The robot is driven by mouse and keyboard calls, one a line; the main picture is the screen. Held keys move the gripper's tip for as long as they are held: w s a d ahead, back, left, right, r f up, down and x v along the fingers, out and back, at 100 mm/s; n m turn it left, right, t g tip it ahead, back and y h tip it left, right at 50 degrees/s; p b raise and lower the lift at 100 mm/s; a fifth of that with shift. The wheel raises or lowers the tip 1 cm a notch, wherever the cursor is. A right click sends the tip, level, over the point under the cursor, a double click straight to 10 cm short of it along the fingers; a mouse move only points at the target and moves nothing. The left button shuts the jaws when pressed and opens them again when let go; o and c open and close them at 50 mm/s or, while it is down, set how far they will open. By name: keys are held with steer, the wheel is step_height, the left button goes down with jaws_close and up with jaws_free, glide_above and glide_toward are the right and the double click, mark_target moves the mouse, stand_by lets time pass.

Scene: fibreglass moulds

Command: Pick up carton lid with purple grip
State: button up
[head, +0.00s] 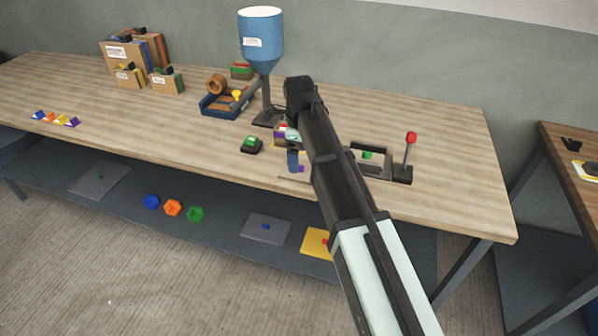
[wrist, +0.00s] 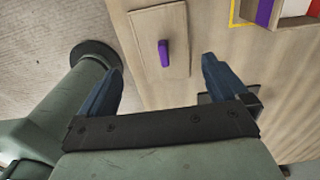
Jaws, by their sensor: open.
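The carton lid (wrist: 143,62) is a thin tan rectangular board lying on the wooden table, with an upright purple grip (wrist: 164,54) near its middle. In the head view the purple grip (head: 301,169) shows just beside my gripper, and most of the lid is hidden or hard to make out. My gripper (wrist: 163,66) is open, with its two dark blue fingers spread on either side of the grip in the wrist view. Nothing is held between them. In the head view my gripper (head: 293,160) is partly hidden by my arm.
A carton with purple, white and red contents (wrist: 290,12) stands near the gripper. A green button box (head: 251,145) is left of it, a blue hopper (head: 261,42) behind, and a red-knobbed lever (head: 409,150) right. The table's front edge is close.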

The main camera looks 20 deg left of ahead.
steer(key=shift+w+f, duration=0.15)
steer(key=shift+f, duration=1.3)
steer(key=shift+w+f, duration=0.1)
steer(key=shift+f, duration=1.35)
steer(key=shift+c, duration=0.5)
steer(key=c, duration=0.9)
steer(key=shift+o, duration=0.2)
steer(key=shift+r, duration=0.1)
